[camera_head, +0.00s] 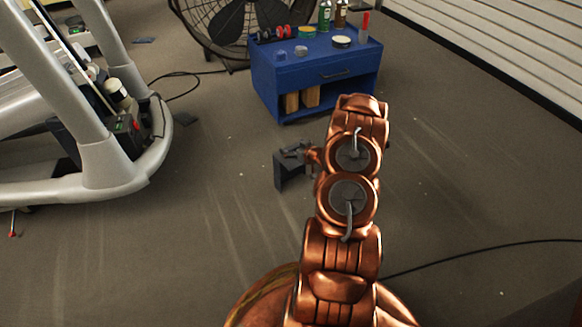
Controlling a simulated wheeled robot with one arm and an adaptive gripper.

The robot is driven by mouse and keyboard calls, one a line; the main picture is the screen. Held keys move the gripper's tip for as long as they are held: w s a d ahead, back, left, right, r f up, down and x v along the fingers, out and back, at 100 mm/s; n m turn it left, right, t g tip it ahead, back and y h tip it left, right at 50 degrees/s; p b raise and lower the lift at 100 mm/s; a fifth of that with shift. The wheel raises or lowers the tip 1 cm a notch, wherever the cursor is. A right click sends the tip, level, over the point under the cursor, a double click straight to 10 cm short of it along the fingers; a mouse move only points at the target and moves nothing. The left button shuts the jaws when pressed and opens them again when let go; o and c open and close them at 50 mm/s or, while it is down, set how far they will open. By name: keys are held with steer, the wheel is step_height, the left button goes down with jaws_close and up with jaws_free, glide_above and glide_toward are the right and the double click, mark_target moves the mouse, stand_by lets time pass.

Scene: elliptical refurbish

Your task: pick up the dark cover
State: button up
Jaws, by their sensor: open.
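A dark grey angular piece (291,175), which looks like the dark cover, is near the middle of the view, left of my copper arm. My gripper (295,151) is at its upper edge, small and partly hidden by my own wrist. The gripper is open. I cannot tell whether its fingers touch the piece or stand around its edge. The right side of the piece is hidden behind my arm.
A blue cart (315,72) with bottles, tins and dumbbells on top stands behind. A large fan (235,25) is at the back. The grey elliptical machine (105,160) fills the left. A black cable (480,247) crosses the floor at right. Floor around the piece is mostly clear.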

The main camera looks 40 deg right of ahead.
jaws_close()
stand_by(0.7)
